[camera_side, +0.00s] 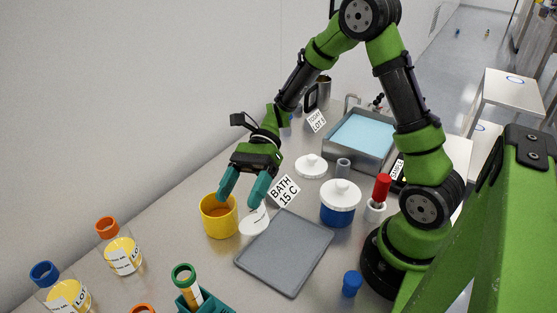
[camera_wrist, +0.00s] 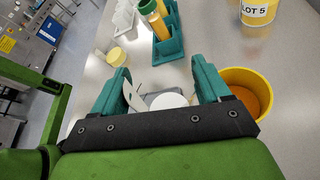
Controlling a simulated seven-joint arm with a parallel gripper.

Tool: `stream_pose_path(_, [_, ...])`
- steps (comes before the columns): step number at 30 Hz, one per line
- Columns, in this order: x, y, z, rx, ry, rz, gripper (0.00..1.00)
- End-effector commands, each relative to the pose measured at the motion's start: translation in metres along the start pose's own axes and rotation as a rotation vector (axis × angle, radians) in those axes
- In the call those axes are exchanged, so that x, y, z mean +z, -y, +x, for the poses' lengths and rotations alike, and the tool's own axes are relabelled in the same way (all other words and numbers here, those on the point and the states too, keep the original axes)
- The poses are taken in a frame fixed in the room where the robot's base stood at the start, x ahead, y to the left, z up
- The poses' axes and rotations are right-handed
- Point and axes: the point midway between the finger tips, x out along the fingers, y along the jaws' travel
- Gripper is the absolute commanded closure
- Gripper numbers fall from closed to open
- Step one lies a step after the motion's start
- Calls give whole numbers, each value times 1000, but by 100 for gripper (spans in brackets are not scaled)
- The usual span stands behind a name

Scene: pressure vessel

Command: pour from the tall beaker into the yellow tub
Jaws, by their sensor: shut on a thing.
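The yellow tub (camera_side: 219,217) stands upright on the bench, with orange contents showing inside. In the wrist view the tub (camera_wrist: 252,92) is just right of the right finger. My gripper (camera_side: 243,192) is low, above and beside the tub on its tray side. Its teal fingers (camera_wrist: 163,88) are well apart, shut on a pale, partly see-through thing that looks like the tall beaker (camera_wrist: 168,101). In the side view a pale part of it (camera_side: 254,219) shows below the fingers. Its rim, tilt and contents are hard to make out. I see no stream.
A flat grey tray (camera_side: 285,252) lies right of the tub. A BATH 15 C sign (camera_side: 284,191) and a blue jar with a white lid (camera_side: 340,203) stand behind it.

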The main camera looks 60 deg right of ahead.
Motion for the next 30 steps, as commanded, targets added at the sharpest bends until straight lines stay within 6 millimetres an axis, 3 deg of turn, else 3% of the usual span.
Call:
stream_pose_path(4, [-25,-14,10,-81,2,-184,70])
stream_pose_path(8, [-33,-18,13,-109,1,-262,70])
stream_pose_path(17, [-29,-18,12,-108,0,-263,70])
stream_pose_path(30, [-5,-25,2,-107,1,-260,70])
